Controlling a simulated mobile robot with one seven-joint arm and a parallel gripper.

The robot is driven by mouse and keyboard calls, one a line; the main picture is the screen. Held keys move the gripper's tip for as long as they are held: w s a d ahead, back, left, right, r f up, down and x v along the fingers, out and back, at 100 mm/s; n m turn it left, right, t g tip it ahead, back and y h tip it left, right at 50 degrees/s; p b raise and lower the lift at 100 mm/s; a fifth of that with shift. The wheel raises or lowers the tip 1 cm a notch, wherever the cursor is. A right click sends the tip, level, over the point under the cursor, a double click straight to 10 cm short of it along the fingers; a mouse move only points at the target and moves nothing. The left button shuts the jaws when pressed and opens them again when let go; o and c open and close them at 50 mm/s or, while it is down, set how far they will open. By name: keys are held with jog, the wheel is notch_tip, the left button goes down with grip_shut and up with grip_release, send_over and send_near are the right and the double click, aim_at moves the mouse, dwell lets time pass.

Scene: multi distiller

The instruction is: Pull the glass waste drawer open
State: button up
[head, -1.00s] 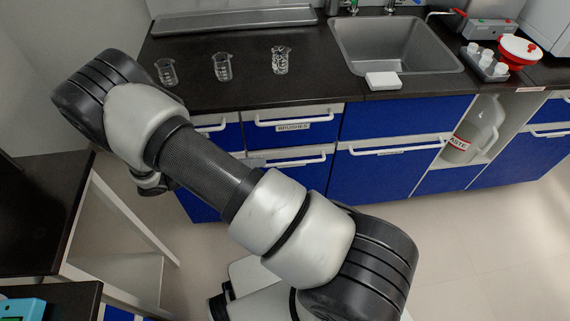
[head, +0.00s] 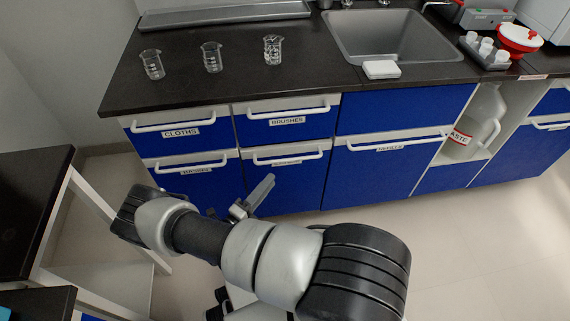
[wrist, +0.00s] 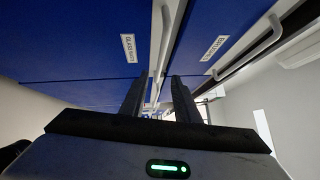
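The glass waste drawer (head: 287,180) is the blue lower front under the BRUSHES drawer (head: 287,126), and it looks closed. In the head view its label is too small to read. In the wrist view its label (wrist: 128,48) reads as glass waste, left of the BRUSHES label (wrist: 214,47). Its white bar handle (head: 288,157) runs across the top of the front. My gripper (head: 258,193) is low in front of this drawer, below the handle. In the wrist view my gripper (wrist: 160,95) is open, with the pale handle (wrist: 165,35) ahead of the gap; contact cannot be told.
The CLOTHS drawer (head: 180,125) and a lower drawer (head: 195,180) are to the left. A wide front (head: 380,170) is to the right. Beakers (head: 212,57) stand on the dark counter (head: 200,95). A dark table (head: 30,200) stands at left. Open floor lies to the right.

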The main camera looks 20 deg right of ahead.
aim_at(280, 148)
jog(key=x, duration=0.9)
jog(key=shift+d+b, duration=0.3)
jog(key=shift+d, duration=0.05)
jog(key=shift+w, duration=0.1)
jog(key=shift+c, duration=0.5)
grip_shut()
